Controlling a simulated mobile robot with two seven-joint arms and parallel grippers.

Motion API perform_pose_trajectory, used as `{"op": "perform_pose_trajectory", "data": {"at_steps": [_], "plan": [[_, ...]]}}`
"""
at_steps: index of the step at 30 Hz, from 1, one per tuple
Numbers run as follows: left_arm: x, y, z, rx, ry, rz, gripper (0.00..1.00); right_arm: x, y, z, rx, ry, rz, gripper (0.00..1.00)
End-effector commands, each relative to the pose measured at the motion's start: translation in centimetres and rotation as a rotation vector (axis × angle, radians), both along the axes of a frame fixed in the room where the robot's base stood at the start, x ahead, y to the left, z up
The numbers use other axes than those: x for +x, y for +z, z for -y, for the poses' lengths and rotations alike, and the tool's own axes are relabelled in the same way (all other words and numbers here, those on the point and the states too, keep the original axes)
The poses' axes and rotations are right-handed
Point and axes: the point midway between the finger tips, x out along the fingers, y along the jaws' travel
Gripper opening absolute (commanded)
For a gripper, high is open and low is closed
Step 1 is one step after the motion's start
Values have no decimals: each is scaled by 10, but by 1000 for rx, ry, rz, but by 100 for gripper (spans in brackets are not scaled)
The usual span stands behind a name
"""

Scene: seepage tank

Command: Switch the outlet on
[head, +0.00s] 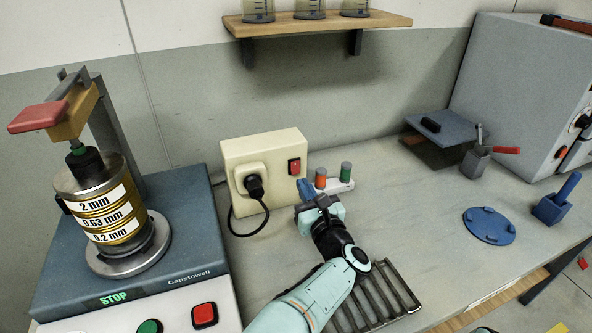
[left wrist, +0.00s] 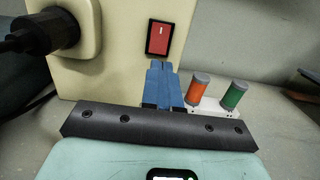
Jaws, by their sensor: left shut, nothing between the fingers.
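The outlet is a cream box (head: 240,155) standing against the wall in the head view, with a black plug (head: 254,186) in its socket. Its red rocker switch (head: 294,166) is on the right of the front face. The switch also shows in the left wrist view (left wrist: 158,38), with a light mark on it. I cannot tell which way it is rocked. My left gripper (head: 304,187) is in front of the box, low and right. Its blue fingers (left wrist: 162,80) are shut and empty, tips just below the switch in the picture; contact is unclear. My right gripper is out of view.
Orange (head: 321,178) and green (head: 346,171) capped vials stand in a white holder just right of my gripper. A sieve shaker (head: 185,225) stands left. A metal rack (head: 385,295) lies by my arm. A blue disc (head: 489,226) lies right.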

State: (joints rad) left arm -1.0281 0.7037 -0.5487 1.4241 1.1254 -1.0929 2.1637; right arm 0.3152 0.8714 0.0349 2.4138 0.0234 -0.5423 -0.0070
Motion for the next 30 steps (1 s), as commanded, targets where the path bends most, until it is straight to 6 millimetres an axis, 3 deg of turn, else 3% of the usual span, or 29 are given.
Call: {"op": "perform_pose_trajectory", "data": {"at_steps": [16, 27, 30], "plan": [[-39, 2, 16, 0, -1, -3, 0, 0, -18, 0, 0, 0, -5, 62], [-42, 3, 17, 1, 0, -4, 0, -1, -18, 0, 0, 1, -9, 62], [-43, 13, 17, 1, 0, 0, 0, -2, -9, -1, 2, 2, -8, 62]]}}
